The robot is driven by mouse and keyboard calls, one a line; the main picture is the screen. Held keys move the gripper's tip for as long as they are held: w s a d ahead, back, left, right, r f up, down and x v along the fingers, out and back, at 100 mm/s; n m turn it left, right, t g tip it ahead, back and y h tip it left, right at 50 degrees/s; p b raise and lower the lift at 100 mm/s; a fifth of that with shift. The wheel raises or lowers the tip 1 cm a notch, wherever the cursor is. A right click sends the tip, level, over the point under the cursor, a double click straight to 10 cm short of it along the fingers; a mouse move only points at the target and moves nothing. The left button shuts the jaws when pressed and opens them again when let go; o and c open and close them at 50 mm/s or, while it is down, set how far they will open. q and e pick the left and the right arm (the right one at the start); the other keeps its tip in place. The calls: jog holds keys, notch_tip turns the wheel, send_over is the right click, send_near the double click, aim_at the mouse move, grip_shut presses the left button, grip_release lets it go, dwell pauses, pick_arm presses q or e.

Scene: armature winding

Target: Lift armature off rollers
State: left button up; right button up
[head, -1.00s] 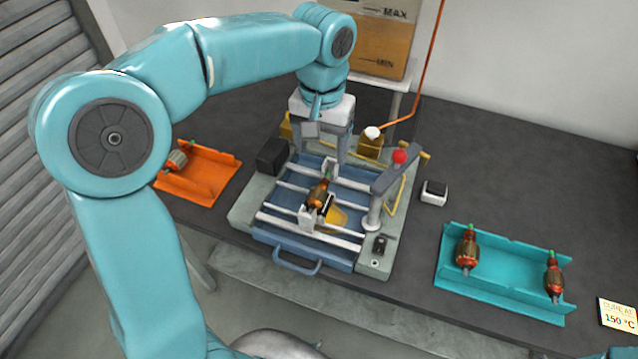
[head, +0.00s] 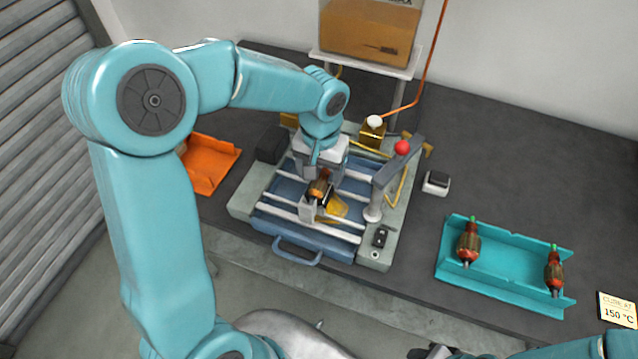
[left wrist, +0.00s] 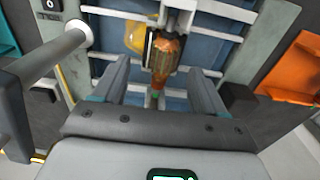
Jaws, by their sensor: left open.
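The armature (head: 319,189), copper-brown with a green shaft end, lies across the rollers of the blue fixture (head: 262,222). In the left wrist view, the armature (left wrist: 165,58) shows between white supports, with its green end toward my palm. My left gripper (head: 318,174) is open above the fixture, at the armature's far end. In the left wrist view its two fingers (left wrist: 159,72) stand on either side of the armature, with a gap on each side. A dark part at the bottom edge of the head view may be my right gripper (head: 432,353); its jaws cannot be made out.
A teal tray (head: 510,285) at right holds two armatures. An orange tray (head: 213,165) stands at left, partly behind my arm. A post with a red knob (head: 402,147) rises close at the fixture's right. A small black-and-white switch box (head: 436,183) sits between fixture and teal tray.

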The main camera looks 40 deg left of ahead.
aim_at(319, 181)
pick_arm(q)
jog(key=f, duration=0.2)
jog(key=a+f, duration=0.1)
jog(key=f, duration=0.1)
jog(key=shift+w+f, duration=0.1)
jog(key=shift+w, duration=0.25)
jog(key=shift+s+d, duration=0.25)
jog(key=shift+w+a+f, duration=0.1)
jog(key=shift+w+a, duration=0.05)
jog(key=shift+w, duration=0.05)
jog(key=c, duration=1)
jog(key=shift+s, duration=0.1)
grip_shut()
